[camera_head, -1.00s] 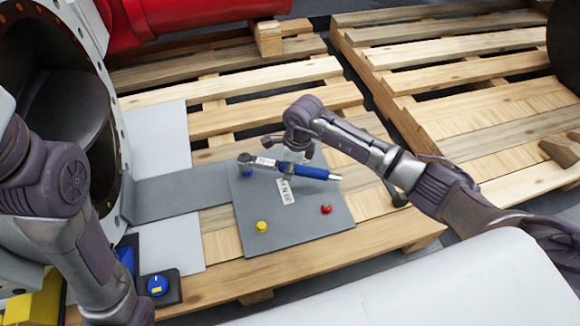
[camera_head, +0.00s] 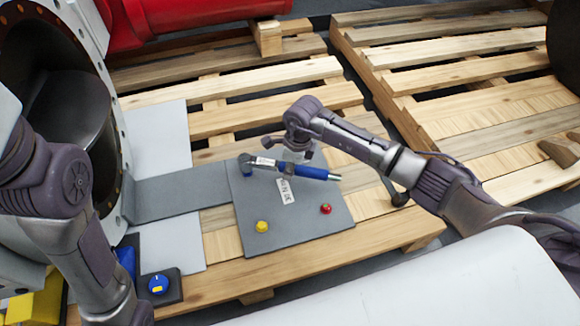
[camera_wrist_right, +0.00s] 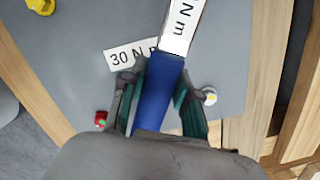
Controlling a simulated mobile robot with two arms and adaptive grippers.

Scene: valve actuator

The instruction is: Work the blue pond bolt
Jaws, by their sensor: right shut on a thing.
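A torque wrench (camera_head: 312,172) with a blue handle, a silver tip and a white label lies across the grey panel, its head at the left. A bit of the blue bolt (camera_head: 247,173) shows under the wrench head, which hides most of it. I cannot tell how fully the head sits on it. My right gripper (camera_head: 288,163) is around the handle. In the right wrist view the blue handle (camera_wrist_right: 157,92) is between my two fingers, shut on it. My left arm comes in at the left, and its gripper is out of view.
The grey panel (camera_head: 305,234) also has a yellow bolt (camera_head: 262,226), a red bolt (camera_head: 326,209) and a "30 N m" label (camera_head: 286,191). It lies on a wooden pallet (camera_head: 215,283). A large flanged valve (camera_head: 112,140) stands at the left. A blue knob (camera_head: 158,285) sits near the front.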

